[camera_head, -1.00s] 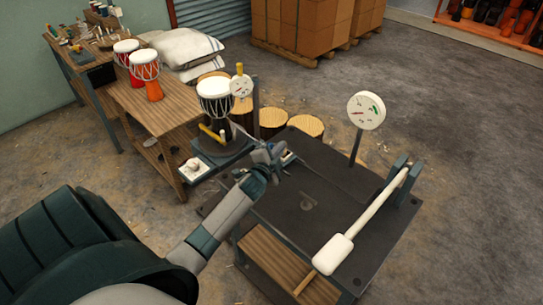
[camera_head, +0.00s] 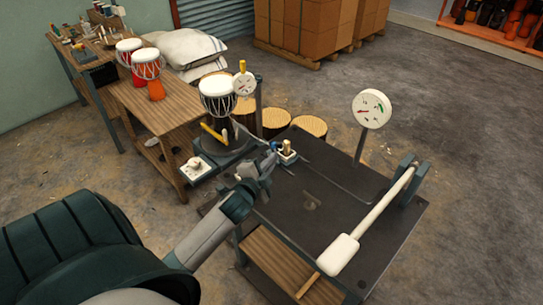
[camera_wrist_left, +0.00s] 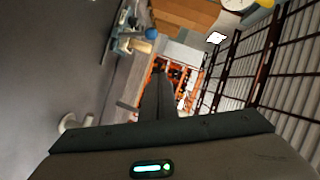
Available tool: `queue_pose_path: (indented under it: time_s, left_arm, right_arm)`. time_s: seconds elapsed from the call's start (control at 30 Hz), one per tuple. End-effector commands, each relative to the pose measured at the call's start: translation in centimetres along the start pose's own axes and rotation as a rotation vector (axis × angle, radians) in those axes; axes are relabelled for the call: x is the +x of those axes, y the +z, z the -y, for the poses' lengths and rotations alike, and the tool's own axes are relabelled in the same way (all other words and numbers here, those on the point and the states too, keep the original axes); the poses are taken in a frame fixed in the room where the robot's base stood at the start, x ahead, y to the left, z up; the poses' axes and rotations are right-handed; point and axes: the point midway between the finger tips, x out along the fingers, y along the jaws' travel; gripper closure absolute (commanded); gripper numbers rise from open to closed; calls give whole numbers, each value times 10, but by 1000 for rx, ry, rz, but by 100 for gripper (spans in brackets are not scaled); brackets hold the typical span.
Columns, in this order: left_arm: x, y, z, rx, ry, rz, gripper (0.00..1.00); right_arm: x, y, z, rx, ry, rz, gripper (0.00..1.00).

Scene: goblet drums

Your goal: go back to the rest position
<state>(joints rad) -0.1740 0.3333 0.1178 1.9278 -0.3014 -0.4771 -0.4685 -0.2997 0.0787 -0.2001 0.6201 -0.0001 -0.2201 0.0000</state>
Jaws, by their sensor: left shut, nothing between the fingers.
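My left gripper (camera_head: 268,163) is shut and empty above the near left edge of the dark table (camera_head: 310,205). In the left wrist view its closed fingers (camera_wrist_left: 160,95) point up the picture from the dark gripper body. A small fixture with a brass-coloured knob (camera_head: 287,147) stands on the table just beyond the gripper. A black goblet drum with a white head (camera_head: 217,95) stands on a dark stand left of and behind the gripper. My right gripper is not in view.
A white-headed mallet (camera_head: 337,255) lies along the table's right side. A round gauge (camera_head: 371,108) stands on a post behind it. A wooden bench (camera_head: 165,105) holds red and orange drums. Cut logs (camera_head: 308,128) stand behind the table. Open floor lies to the right.

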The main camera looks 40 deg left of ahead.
Motion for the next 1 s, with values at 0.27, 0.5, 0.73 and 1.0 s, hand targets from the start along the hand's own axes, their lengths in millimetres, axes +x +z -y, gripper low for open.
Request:
queue_pose_path:
  time_s: [0.27,0.5,0.73,1.0]
  left_arm:
    - [0,0,0,0,0,0,100]
    - [0,0,0,0,0,0,100]
    - [-15,0,-20,-52,53,34,100]
    - [-99,-3,-106,-295,303,221,100]
  right_arm:
    - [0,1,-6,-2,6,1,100]
    - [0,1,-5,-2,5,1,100]
    - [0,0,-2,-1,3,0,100]
    - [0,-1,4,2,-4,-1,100]
